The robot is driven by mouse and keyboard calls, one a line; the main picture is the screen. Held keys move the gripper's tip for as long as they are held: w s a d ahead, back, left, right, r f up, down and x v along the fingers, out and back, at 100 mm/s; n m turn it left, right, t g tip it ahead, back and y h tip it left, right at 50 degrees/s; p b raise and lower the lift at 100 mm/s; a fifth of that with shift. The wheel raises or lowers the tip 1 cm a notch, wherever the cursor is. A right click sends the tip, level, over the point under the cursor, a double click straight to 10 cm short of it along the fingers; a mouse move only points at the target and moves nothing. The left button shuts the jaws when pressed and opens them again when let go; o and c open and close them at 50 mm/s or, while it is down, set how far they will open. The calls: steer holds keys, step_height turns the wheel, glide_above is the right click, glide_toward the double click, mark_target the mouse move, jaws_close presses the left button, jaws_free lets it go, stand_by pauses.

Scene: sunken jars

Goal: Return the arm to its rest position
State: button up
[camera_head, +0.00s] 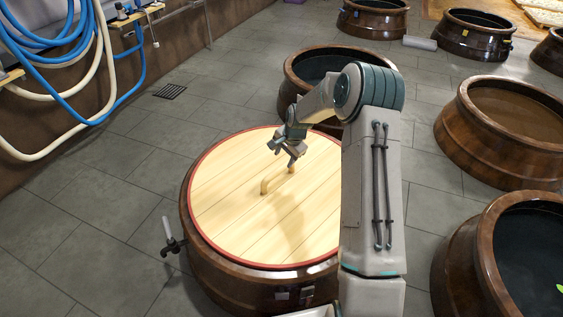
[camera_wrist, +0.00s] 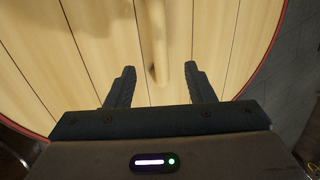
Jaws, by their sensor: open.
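My gripper (camera_head: 289,152) is over the round wooden lid (camera_head: 225,190), close to the lid's pale bar handle (camera_head: 266,184). The lid has a red rim and lies on a brown glazed jar (camera_head: 225,272). In the wrist view my gripper (camera_wrist: 157,85) is open, its two dark fingers apart. The handle (camera_wrist: 162,50) runs up the picture in line with the gap between them. Nothing is held. My arm hides the right edge of the lid and jar.
An open jar (camera_head: 305,62) stands behind the lidded one. More open jars (camera_head: 465,145) line the right side. Blue and cream hoses (camera_head: 75,97) hang on the left wall. The tiled floor (camera_head: 90,220) at left is clear.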

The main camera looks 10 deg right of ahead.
steer(key=shift+p+v, duration=0.3)
steer(key=shift+v, duration=1.5)
steer(key=s+a+r+n+h+p, duration=0.15)
steer(key=s+r+p, duration=0.3)
steer(key=r, duration=0.55)
steer(key=s+r+n+p, duration=0.2)
steer(key=s+r+p, duration=0.25)
steer(key=r, duration=0.45)
steer(key=s+r+n+p, duration=0.2)
steer(key=s+r+p, duration=0.25)
steer(key=r, duration=0.55)
steer(key=s+r+n+p, duration=0.5)
steer(key=s+r+p, duration=0.9)
steer(key=s+r, duration=0.6)
steer(key=s, duration=0.3)
steer(key=shift+s+a, duration=0.35)
steer(key=shift+r+n+h, duration=0.1)
steer(key=shift+n+h, duration=0.15)
steer(key=shift+c, duration=1.4)
